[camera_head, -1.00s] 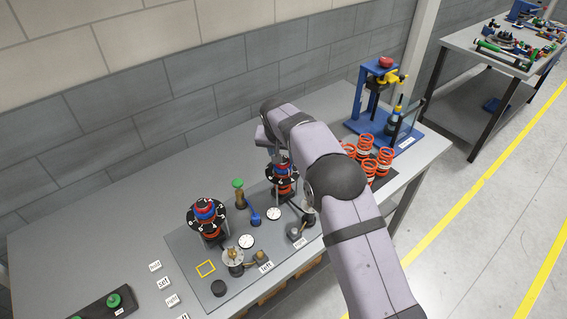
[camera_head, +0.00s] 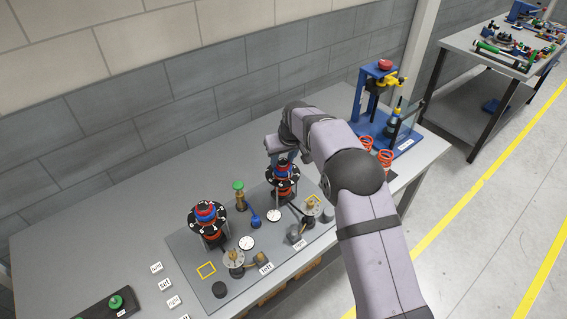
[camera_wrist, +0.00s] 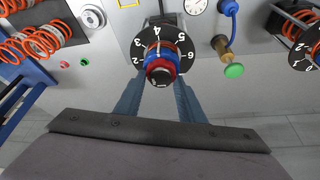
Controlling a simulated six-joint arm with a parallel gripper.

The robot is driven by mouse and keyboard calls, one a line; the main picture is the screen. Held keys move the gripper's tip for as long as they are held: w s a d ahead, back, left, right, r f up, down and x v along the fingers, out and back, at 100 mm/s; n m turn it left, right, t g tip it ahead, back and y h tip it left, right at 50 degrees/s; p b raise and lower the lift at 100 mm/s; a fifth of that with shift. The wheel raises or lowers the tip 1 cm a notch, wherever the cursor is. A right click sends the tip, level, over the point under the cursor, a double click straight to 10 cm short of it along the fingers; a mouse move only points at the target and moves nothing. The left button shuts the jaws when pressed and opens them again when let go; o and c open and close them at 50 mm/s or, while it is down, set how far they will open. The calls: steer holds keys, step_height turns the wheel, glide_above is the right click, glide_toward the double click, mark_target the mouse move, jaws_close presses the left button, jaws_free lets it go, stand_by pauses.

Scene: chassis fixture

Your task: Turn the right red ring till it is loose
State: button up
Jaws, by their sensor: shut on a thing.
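The right red ring (camera_wrist: 153,64) sits with a blue ring (camera_wrist: 163,51) above the right numbered black dial (camera_wrist: 138,43), around a dark-topped post. In the head view, the right dial (camera_head: 285,184) stands on its post, its rings partly hidden by my gripper. My gripper (camera_wrist: 160,80) comes in from above and behind, one finger on each side of the red ring, shut on it. The exact finger contact is small in the picture. The left dial (camera_head: 208,222) carries its own red and blue rings and stands apart from my gripper.
Dial gauges, label tags and a black puck (camera_head: 220,289) lie around. Orange springs (camera_head: 384,158) and a blue press (camera_head: 376,105) stand at right. The bench's left side is mostly clear.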

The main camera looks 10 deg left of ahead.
steer(key=shift+n+g+y, duration=0.35)
steer(key=shift+n+y, duration=0.05)
steer(key=shift+n, duration=0.95)
steer(key=shift+n+g+y, duration=0.35)
steer(key=shift+n+y, duration=0.05)
steer(key=shift+n, duration=0.95)
steer(key=o, duration=0.8)
steer(key=shift+r, duration=0.1)
step_height(320, 180, up, 7)
steer(key=p, duration=0.4)
